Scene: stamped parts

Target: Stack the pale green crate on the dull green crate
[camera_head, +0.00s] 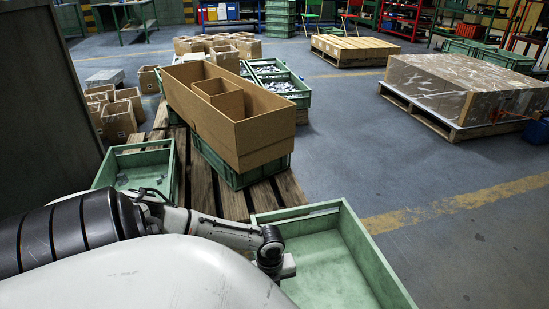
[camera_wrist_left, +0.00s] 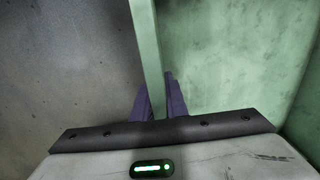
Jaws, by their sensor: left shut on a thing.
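The pale green crate (camera_head: 335,248) is at the bottom centre of the head view, open at the top and with no contents visible. My left gripper (camera_head: 284,268) is at its near left wall. In the left wrist view the fingers (camera_wrist_left: 160,100) straddle the pale green crate's wall (camera_wrist_left: 147,45), one on each side, and are shut on it. A duller green crate (camera_head: 118,157) with a few small grey pieces inside stands left on the wooden pallet, partly hidden by my arm. Which crate the task calls dull green is unclear. My right gripper is not in view.
A tall cardboard box (camera_head: 265,140) sits on a darker green crate (camera_head: 273,165) on the pallet (camera_head: 231,203). Crates of metal parts (camera_head: 285,88) and small cartons stand behind. A dark panel (camera_head: 40,110) fills the left side. Open floor (camera_head: 345,150) lies to the right.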

